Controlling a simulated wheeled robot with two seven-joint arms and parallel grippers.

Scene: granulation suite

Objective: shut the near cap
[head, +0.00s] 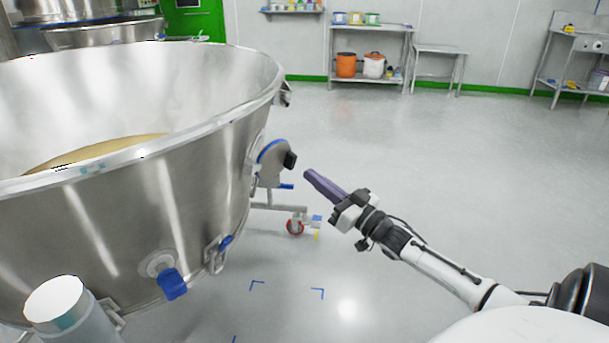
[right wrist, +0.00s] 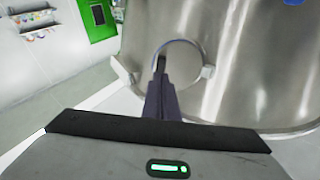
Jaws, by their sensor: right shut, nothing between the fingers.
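A large steel bowl (head: 200,155) fills the left of the head view. On its right side is a round grey cap (head: 272,158) with a blue rim and a dark knob; I take this for the near cap. In the right wrist view the round cap (right wrist: 184,62) lies just beyond my fingers, which partly cover it. I cannot tell whether it sits flush. My right gripper (head: 308,175) is shut and empty, its purple fingers pointing at the cap, with a small gap in the head view. The fingers also show in the right wrist view (right wrist: 160,88). My left gripper is out of view.
A blue knob (head: 172,284) and a blue-handled latch (head: 218,252) stick out low on the bowl. The floor (head: 420,160) to the right is clear. A shelf rack (head: 368,85) stands far back.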

